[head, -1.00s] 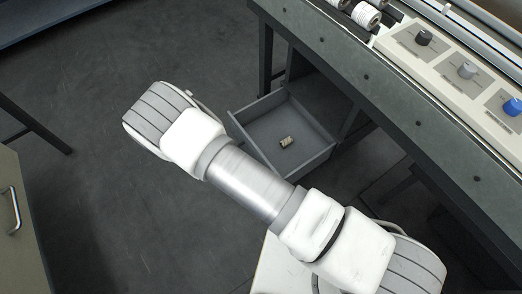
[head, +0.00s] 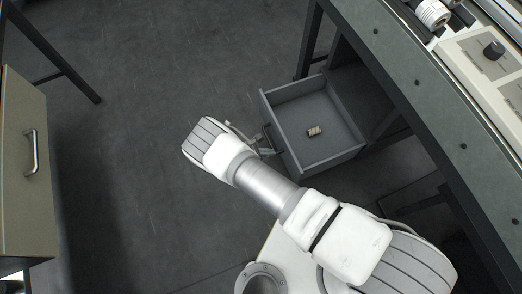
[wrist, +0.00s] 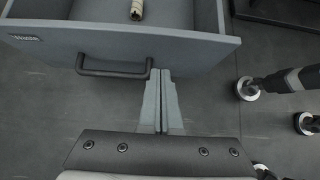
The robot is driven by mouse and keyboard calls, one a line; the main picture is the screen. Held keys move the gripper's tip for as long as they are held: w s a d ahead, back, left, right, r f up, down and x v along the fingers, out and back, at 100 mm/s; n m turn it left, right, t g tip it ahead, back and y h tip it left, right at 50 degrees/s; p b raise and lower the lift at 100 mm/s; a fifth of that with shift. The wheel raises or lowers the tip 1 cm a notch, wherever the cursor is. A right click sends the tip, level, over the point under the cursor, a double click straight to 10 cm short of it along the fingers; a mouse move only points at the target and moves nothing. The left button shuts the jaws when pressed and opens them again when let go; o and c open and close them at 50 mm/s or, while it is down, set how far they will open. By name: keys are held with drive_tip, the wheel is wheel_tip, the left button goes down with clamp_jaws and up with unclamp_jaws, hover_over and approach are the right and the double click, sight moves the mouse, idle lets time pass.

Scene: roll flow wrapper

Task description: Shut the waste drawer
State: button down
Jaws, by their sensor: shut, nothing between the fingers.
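The grey waste drawer (head: 298,159) is pulled out from the cabinet under the machine. A small light-coloured piece (head: 313,131) lies on its floor. In the wrist view the drawer front (wrist: 190,48) bears a "Waste" label and a dark bar handle (wrist: 112,70). My gripper (wrist: 159,72) is shut with nothing between its fingers. Its fingertips are at the lower edge of the drawer front, just right of the handle; I cannot tell whether they touch it. In the head view my gripper (head: 268,146) is partly hidden, close to the drawer's front.
The machine table with its control panel (head: 485,60) stands above and right of the drawer. A beige cabinet (head: 25,180) with a handle is at the left. The dark floor (head: 150,170) between is clear. Machine feet (wrist: 248,89) show at the right in the wrist view.

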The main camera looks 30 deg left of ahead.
sight(287, 148)
drive_tip(key=w+d, duration=0.1)
drive_tip(key=w, duration=0.1)
drive_tip(key=w+d+f, duration=0.1)
drive_tip(key=w+d, duration=0.1)
drive_tip(key=shift+d, duration=0.1)
idle(0.4)
